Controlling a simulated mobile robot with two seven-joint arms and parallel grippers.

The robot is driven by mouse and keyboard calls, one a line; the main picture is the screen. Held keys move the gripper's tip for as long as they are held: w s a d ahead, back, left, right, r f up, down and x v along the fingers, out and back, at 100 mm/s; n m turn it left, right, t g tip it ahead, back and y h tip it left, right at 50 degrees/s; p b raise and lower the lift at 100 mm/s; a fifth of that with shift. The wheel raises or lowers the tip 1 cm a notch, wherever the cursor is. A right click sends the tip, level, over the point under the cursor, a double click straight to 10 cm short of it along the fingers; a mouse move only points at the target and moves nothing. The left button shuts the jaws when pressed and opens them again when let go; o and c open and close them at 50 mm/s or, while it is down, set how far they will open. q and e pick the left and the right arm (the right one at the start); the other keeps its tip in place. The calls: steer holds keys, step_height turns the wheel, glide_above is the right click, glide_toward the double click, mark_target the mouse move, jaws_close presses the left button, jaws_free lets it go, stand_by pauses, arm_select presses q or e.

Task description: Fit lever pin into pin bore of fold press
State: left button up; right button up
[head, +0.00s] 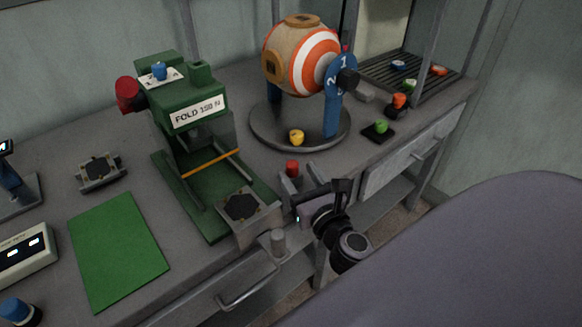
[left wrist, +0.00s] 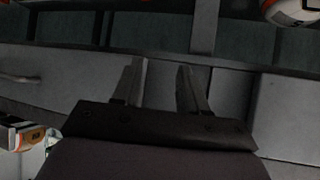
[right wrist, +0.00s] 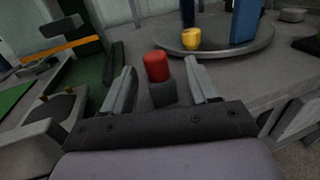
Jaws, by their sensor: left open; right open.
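The green fold press (head: 195,115), labelled "FOLD 150 N", stands on the bench left of the middle. Its pin bore cannot be made out. A red-topped peg (head: 291,168), which looks like the lever pin, stands upright in a dark holder at the press's right. My right gripper (head: 312,191) is low beside it. In the right wrist view, the peg (right wrist: 156,67) shows between the open fingers (right wrist: 163,78), with no visible grip on it. My left gripper (left wrist: 160,80) is open and empty before grey drawer fronts, outside the head view.
A striped ball drum (head: 303,58) stands on a round base (head: 258,130) with a yellow piece (head: 296,137). A metal plate with a dark pad (head: 242,206) is at the press's front. A green mat (head: 118,250) lies left. A drawer handle (head: 252,288) juts from the bench front.

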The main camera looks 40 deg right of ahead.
mark_target(295, 172)
steer(key=w, duration=0.3)
steer(key=shift+w+d+r+p, duration=0.15)
steer(key=shift+w+r+p, duration=0.05)
steer(key=shift+r+p, duration=0.15)
steer(key=shift+w+d+f, duration=0.1)
steer(key=shift+w, duration=0.6)
steer(key=c, duration=1.1)
